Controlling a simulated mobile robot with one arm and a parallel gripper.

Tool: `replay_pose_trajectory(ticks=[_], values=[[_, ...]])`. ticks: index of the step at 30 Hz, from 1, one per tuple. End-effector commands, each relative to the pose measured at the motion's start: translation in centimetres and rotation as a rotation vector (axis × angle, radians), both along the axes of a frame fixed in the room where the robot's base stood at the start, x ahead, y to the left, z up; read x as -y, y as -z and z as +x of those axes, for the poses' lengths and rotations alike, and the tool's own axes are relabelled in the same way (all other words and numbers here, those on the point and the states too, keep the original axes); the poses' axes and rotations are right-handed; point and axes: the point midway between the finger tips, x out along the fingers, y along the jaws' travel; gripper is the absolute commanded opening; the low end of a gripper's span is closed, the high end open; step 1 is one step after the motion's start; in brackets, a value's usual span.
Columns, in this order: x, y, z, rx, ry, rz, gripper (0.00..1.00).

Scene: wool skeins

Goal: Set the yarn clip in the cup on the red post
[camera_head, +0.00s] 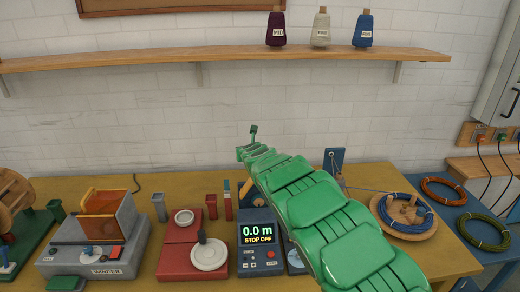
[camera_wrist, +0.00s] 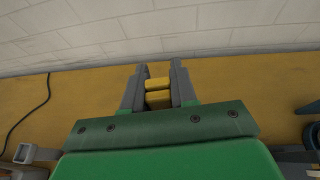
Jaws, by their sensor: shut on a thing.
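In the wrist view my gripper (camera_wrist: 158,82) is shut on a small yellow block (camera_wrist: 158,98), which I take to be the yarn clip. It is held between the two grey fingers, with the yellow-brown table top and the wall beyond. I cannot see inside the cup. The clip is apart from this post as far as the views show.
A grey post (camera_head: 159,207), a red base with a white dial (camera_head: 209,255), a slim red post (camera_head: 228,206) and a meter reading 0.0 m (camera_head: 260,246) stand nearby. A grey winder box (camera_head: 95,246) is at left. A blue coil (camera_head: 404,212) lies at right.

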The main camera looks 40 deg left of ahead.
Motion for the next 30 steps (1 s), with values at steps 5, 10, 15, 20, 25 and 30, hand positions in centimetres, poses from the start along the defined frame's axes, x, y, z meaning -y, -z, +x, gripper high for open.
replay_pose_trajectory(ticks=[5, 10, 15, 20, 25, 30], values=[[-1.5, 0.4, -2.0, 0.0, -0.004, -0.003, 0.0], [-2.9, 1.0, -4.1, 0.0, -0.002, -0.004, 0.0], [-4.1, 1.8, -6.4, 0.0, 0.011, -0.004, 0.0], [-4.9, 2.8, -8.7, 0.001, 0.032, -0.004, 0.0], [-5.4, 4.3, -11.3, 0.003, 0.059, -0.004, 0.0], [-5.7, 5.8, -13.6, 0.002, 0.087, -0.004, 0.0]])
